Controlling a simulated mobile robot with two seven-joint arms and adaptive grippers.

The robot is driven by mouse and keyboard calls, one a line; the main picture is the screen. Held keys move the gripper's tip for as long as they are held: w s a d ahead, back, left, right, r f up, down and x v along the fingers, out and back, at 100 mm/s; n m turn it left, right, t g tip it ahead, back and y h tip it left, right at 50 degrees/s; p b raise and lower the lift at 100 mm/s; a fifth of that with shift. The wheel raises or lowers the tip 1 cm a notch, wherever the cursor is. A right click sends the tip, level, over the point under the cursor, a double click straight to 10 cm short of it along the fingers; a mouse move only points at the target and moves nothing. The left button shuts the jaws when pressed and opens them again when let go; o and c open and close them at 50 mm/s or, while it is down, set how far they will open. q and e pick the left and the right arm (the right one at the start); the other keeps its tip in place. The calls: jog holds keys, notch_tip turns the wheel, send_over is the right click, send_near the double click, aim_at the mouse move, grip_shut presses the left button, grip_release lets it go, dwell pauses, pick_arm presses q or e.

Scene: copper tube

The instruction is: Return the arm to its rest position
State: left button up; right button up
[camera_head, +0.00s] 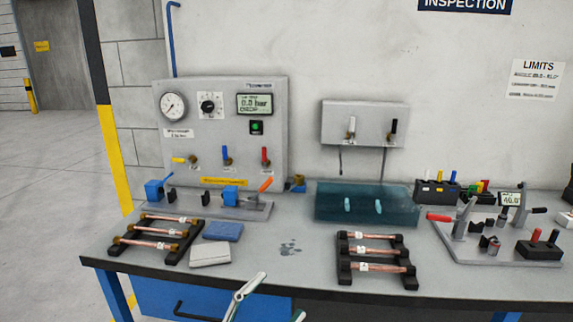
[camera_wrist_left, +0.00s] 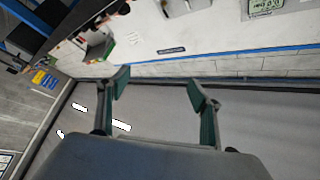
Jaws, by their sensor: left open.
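My left gripper (camera_head: 268,296) shows at the bottom of the head view, in front of the bench's front edge, partly cut off by the frame. In the left wrist view my left gripper (camera_wrist_left: 160,88) has its two green-padded fingers spread wide with nothing between them. Copper tubes (camera_head: 158,231) lie on a black rack (camera_head: 186,254) at the left of the bench. More copper tubes (camera_head: 375,251) lie on a second black rack (camera_head: 409,277) to the right. My right gripper is not seen.
The bench (camera_head: 290,275) carries a gauge panel (camera_head: 220,92), a teal translucent tray (camera_head: 330,208), blue (camera_head: 223,231) and light grey (camera_head: 210,254) pads, and a fixture plate (camera_head: 470,243) at right. The floor (camera_head: 50,200) left of the bench is clear.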

pick_arm(q)
jog(key=s+a+f+n+y, duration=0.1)
jog(key=a+f+n+y, duration=0.25)
jog(key=f, duration=0.35)
jog(key=s+a+f+n+g+y, duration=0.1)
jog(key=a+f+n+y, duration=0.25)
jog(key=f, duration=0.35)
jog(key=s+a+f+n+y, duration=0.1)
jog(key=a+f+n+y, duration=0.25)
jog(key=f, duration=0.35)
jog(key=s+a+f+n+g+y, duration=0.2)
jog(key=s+a+f, duration=0.5)
jog(key=s+f, duration=0.5)
notch_tip(320, 180, down, 3)
jog(key=n+g, duration=0.1)
jog(key=g, duration=0.1)
jog(key=shift+a+r+g, duration=0.2)
jog(key=shift+g, duration=0.1)
jog(key=shift+y, duration=0.25)
